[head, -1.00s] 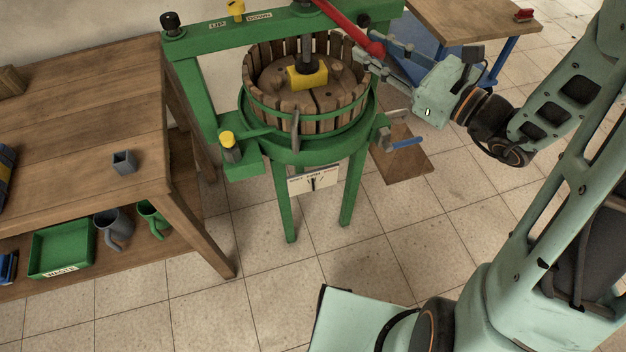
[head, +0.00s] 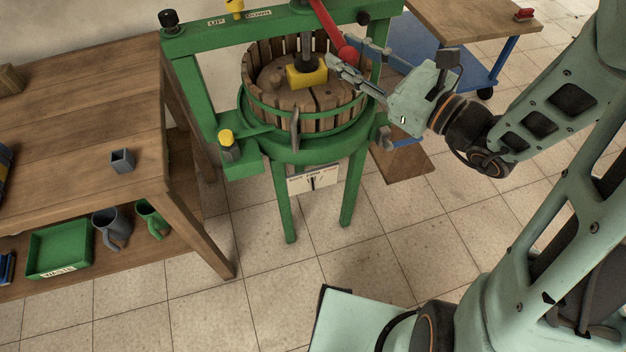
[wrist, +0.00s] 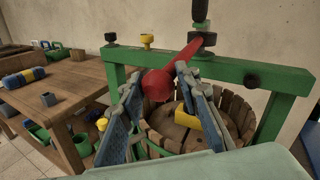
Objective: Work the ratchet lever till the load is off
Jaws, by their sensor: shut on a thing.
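The red ratchet lever (head: 327,25) runs from the press screw (head: 306,45) down to a round red knob (head: 347,53). My gripper (head: 353,55) is shut on the lever at its knob end. In the wrist view the red knob (wrist: 157,86) sits between my two blue-padded fingers. The green press (head: 190,90) holds a slatted wooden basket (head: 325,122) with a wooden pressing plate and a yellow block (head: 307,74) under the screw. A yellow knob (head: 235,8) stands on the crossbeam near "UP" and "DOWN" labels. A white gauge plate (head: 300,183) below shows a dark needle near upright.
A wooden bench (head: 70,110) with a small grey cup (head: 122,160) stands at left. Its shelf holds a green tray (head: 60,250) and mugs. A blue-legged table (head: 470,20) stands behind right. The tiled floor in front of the press is clear.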

